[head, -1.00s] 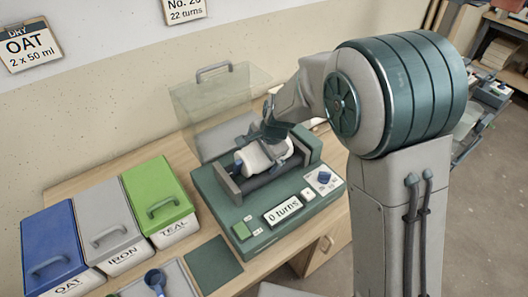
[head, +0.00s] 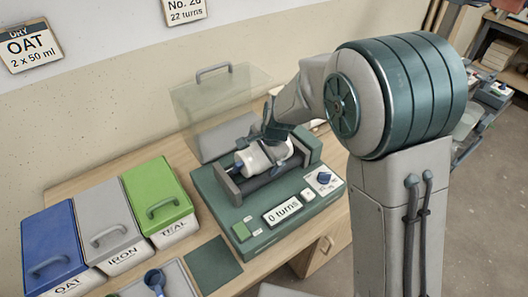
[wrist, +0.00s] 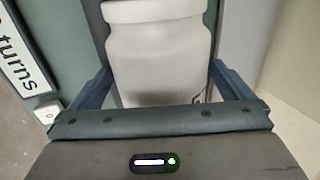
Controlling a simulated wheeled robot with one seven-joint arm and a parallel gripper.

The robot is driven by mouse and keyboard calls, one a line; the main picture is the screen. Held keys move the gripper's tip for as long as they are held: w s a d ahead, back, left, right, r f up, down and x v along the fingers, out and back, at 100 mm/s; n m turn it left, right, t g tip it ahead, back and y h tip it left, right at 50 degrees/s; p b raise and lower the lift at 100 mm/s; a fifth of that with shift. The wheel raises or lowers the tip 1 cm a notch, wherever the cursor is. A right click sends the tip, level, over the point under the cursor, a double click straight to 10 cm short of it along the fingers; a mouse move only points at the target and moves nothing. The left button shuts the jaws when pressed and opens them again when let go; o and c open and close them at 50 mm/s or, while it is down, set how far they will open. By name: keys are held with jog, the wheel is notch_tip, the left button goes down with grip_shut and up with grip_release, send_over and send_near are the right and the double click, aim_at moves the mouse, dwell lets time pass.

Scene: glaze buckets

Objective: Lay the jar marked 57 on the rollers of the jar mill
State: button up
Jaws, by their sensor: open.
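A white jar (head: 256,158) lies on its side in the roller bed of the green jar mill (head: 240,214). Its number does not show in either view. My gripper (head: 276,143) is just above the jar, with its fingers astride the jar's body and open. In the wrist view the jar (wrist: 158,50) lies between my two fingers (wrist: 158,90), with a gap visible on each side. The mill's display (head: 282,209) reads 0 turns, and its clear cover (head: 215,108) stands raised behind.
Blue, grey and green lidded buckets (head: 102,236) marked OAT, IRON and TEAL stand left of the mill. A blue scoop (head: 155,279) lies in a tray at the front. A dark green mat (head: 213,264) lies before the mill.

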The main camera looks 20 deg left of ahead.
jog(key=shift+a+f, duration=0.1)
jog(key=shift+f, duration=0.45)
jog(key=shift+r, duration=0.2)
jog(key=shift+a, duration=0.1)
jog(key=shift+r, duration=0.95)
jog(key=d+v, duration=0.1)
jog(key=v, duration=1.1)
jog(key=s+d+n+h, duration=0.1)
jog(key=s+d+n, duration=0.1)
jog(key=s+d, duration=0.3)
jog(key=s+d+n+h, duration=0.1)
jog(key=s+d+n, duration=0.2)
jog(key=d, duration=0.9)
jog(key=s+d+n+h, duration=0.1)
jog(key=s+d+n, duration=0.2)
jog(key=s+d, duration=0.5)
jog(key=shift+s+d, duration=0.15)
